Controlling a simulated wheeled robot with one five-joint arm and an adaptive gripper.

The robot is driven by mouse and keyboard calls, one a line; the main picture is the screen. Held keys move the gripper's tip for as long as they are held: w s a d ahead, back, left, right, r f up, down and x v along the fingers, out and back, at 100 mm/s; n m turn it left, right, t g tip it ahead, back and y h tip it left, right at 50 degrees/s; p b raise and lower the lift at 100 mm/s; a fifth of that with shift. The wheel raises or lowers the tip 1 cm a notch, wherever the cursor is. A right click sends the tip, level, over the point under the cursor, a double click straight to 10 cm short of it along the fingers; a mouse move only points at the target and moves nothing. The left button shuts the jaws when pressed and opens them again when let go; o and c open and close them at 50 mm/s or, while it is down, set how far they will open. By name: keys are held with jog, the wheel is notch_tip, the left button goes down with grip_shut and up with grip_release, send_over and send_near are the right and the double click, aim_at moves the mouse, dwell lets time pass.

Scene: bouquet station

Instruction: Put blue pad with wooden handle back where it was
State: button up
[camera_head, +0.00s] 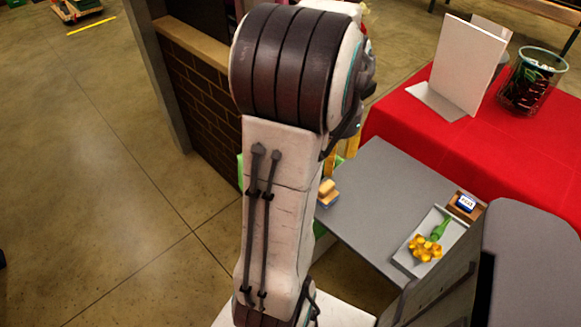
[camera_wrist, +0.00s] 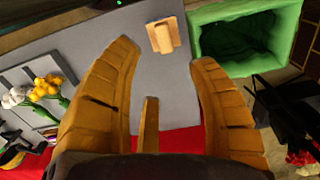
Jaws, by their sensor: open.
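The wooden-handled pad (camera_wrist: 162,36) lies on the grey table in the wrist view, its pale wooden handle facing up. In the head view the pad (camera_head: 327,193) sits at the table's left edge, just right of my arm, with some blue showing at its underside. My gripper (camera_wrist: 164,58) is open and empty. In the wrist view the pad is beyond and between its fingertips, apart from them. In the head view my arm hides most of my gripper. A brown block with a blue and white label (camera_head: 466,204) is at the table's right side.
The grey table (camera_head: 375,195) is clear in its middle. A light tray (camera_head: 452,235) holds yellow flowers (camera_head: 425,248) at its right front. A green bin (camera_wrist: 295,12) stands beside the table. A red-covered table (camera_head: 410,117) behind bears a white board (camera_head: 468,62) and a wire basket (camera_head: 530,82).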

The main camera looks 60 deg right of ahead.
jog(key=w+a+r+n+t+h, duration=0.1)
jog(key=w+a+r+n, duration=0.2)
jog(key=w+a+n, duration=0.95)
jog(key=a+n+t+y, duration=0.1)
jog(key=a+n, duration=0.8)
jog(key=a, duration=1)
jog(key=shift+w+a+t, duration=0.35)
jog(key=shift+w+t, duration=0.05)
jog(key=shift+t, duration=0.3)
jog(key=shift+d+r+p, duration=0.15)
jog(key=shift+r+p, duration=0.2)
jog(key=shift+r, duration=0.05)
